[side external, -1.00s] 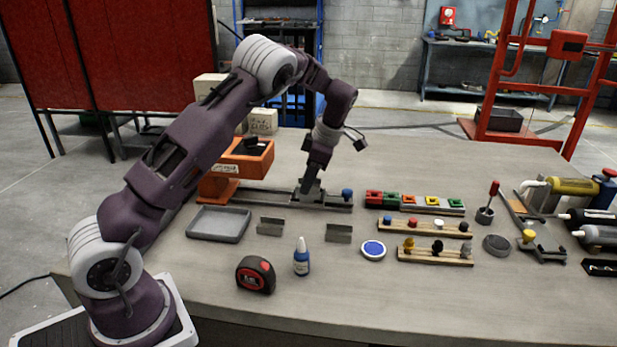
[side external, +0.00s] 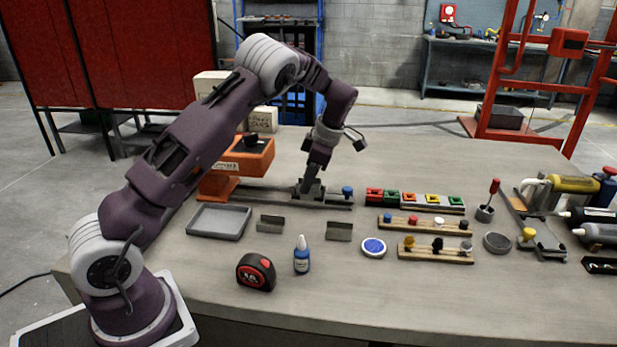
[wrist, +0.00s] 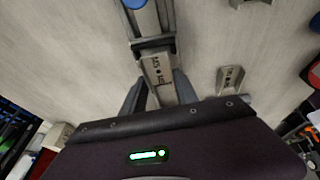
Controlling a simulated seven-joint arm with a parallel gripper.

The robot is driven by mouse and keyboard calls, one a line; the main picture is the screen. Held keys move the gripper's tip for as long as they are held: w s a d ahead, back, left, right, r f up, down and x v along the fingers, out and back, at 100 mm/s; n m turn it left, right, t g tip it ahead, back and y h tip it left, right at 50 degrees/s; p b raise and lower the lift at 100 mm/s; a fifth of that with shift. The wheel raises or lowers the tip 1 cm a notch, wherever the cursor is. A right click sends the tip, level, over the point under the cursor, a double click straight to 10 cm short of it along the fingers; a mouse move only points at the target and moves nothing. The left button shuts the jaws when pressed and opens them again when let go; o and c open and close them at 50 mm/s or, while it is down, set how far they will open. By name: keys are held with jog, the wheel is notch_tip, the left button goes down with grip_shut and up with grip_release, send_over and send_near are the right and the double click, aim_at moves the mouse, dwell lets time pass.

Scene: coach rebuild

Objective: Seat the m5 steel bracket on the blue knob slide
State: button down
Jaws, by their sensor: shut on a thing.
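The slide (side external: 262,193) is a long grey rail near the back left of the table, with a blue knob (side external: 347,191) at its right end. The knob also shows at the top of the wrist view (wrist: 135,3). My gripper (side external: 311,190) points down at the slide, left of the knob, shut on a grey steel bracket (wrist: 157,68) with M5-like lettering. In the wrist view the bracket lies between my fingers, in line with the rail and beside a dark crossbar (wrist: 152,44). I cannot tell whether it rests fully on the slide; my fingers hide its lower part in the side view.
Two other grey brackets (side external: 270,223) (side external: 339,231) stand in front of the slide. A grey tray (side external: 218,222) is at left, by an orange stand (side external: 243,160). Colored blocks (side external: 415,200) and peg strips (side external: 425,226) lie right. A tape measure (side external: 256,272) and bottle (side external: 302,256) stand in front.

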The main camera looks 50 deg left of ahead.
jog(key=shift+f, duration=0.55)
dwell(1.2)
jog(key=shift+c, duration=2.3)
grip_release()
jog(key=shift+r, duration=3.05)
